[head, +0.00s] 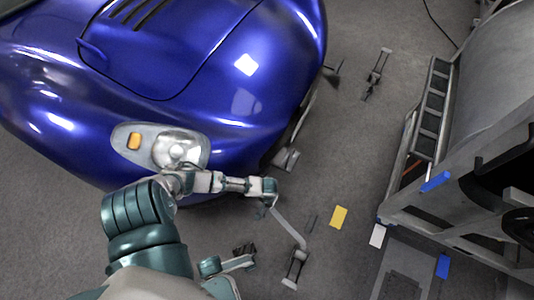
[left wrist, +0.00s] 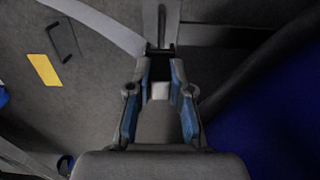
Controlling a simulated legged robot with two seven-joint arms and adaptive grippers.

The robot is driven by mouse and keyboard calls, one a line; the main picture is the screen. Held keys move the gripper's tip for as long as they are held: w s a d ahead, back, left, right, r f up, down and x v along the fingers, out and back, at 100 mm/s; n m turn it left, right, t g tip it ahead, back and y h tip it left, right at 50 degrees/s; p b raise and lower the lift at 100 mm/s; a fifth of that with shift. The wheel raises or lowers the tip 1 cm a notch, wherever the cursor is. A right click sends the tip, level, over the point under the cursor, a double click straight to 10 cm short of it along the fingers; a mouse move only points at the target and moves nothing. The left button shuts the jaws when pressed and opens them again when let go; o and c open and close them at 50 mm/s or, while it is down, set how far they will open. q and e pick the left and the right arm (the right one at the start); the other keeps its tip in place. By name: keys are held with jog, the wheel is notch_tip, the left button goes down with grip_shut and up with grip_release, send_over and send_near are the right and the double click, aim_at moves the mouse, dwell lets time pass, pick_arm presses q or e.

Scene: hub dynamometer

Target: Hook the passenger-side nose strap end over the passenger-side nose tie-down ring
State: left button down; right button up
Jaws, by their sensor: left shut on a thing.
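My left gripper (head: 268,192) is beside the lower right of the blue car's nose (head: 235,150). In the left wrist view its blue-padded fingers (left wrist: 158,95) are shut on a small pale piece, seemingly the strap end (left wrist: 160,90). A grey strap (head: 288,228) runs from this gripper down to a metal floor fitting (head: 293,268); the strap also shows in the left wrist view (left wrist: 95,20). A thin dark rectangular frame (left wrist: 62,42) lies on the floor near a yellow marker; I cannot tell whether it is the tie-down ring. What seems my right gripper (head: 245,252) is low in view, its jaws unclear.
The yellow marker (head: 339,217) and a white one (head: 377,236) lie on the floor. A similar metal fitting (head: 376,75) lies farther back. A grey metal frame (head: 430,120) with blue tags stands at right.

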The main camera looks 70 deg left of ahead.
dwell(0.4)
pick_arm(q)
jog(key=shift+p, duration=0.3)
jog(key=shift+f, duration=0.1)
jog(key=shift+f+b, duration=0.85)
jog(key=shift+f, duration=0.7)
jog(key=c, duration=1)
grip_release()
jog(key=shift+r, duration=0.1)
